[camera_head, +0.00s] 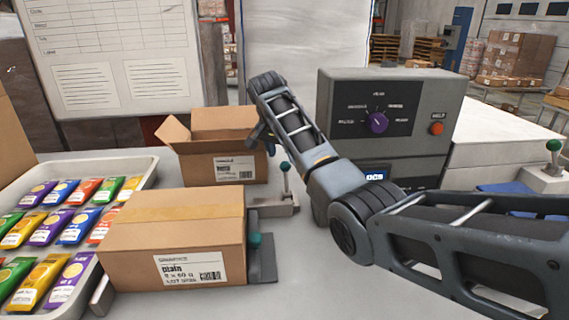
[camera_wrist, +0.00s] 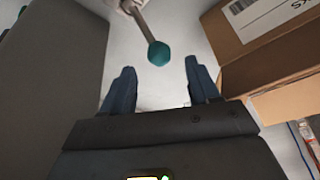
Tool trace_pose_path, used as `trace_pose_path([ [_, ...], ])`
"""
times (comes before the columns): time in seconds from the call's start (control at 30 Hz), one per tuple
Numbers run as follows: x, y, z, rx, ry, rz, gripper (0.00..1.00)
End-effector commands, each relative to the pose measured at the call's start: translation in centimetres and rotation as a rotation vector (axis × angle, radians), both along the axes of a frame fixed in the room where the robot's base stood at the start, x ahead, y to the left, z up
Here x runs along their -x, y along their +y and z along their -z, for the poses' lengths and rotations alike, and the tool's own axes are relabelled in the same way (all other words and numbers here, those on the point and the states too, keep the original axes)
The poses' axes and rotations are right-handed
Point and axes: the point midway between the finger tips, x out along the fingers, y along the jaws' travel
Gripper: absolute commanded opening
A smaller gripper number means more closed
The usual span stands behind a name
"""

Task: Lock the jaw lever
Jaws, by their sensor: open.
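A lever with a teal-green ball knob (camera_head: 285,167) stands upright on a light grey base (camera_head: 277,206), between the cardboard boxes and the grey control cabinet. In the wrist view, a lever's teal knob (camera_wrist: 159,53) shows just beyond the fingertips, centred between them. My gripper (camera_wrist: 160,85) is open with nothing between its dark blue fingers. In the head view my gripper (camera_head: 268,146) hangs beside the open box, partly hidden by my arm, near and behind the lever. A second teal knob (camera_head: 254,240) sits low beside the closed box.
The open box (camera_head: 200,172) and closed box (camera_head: 175,235) stand left of the lever. A tray (camera_head: 148,166) of colourful packets is at far left. The grey cabinet (camera_head: 345,90) with a purple dial stands right. Another green-knobbed lever (camera_head: 553,146) is at far right.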

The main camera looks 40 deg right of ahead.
Motion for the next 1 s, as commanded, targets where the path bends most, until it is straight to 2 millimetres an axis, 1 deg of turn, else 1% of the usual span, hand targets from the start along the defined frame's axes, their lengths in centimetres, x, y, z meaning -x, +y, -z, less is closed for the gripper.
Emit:
trace_pose_path([
  [0.2, -0.4, -1.2, 3.1, -0.002, 0.004, 0.000, 0.60],
  [0.4, -0.9, -2.0, 5.4, -0.001, 0.003, 0.001, 0.60],
  [0.57, -1.0, -2.4, 6.3, 0.000, 0.002, 0.002, 0.60],
  [0.83, -1.1, -2.4, 6.4, -0.001, 0.000, 0.000, 0.59],
  [1.0, -1.1, -2.4, 6.4, -0.001, 0.001, 0.000, 0.43],
])
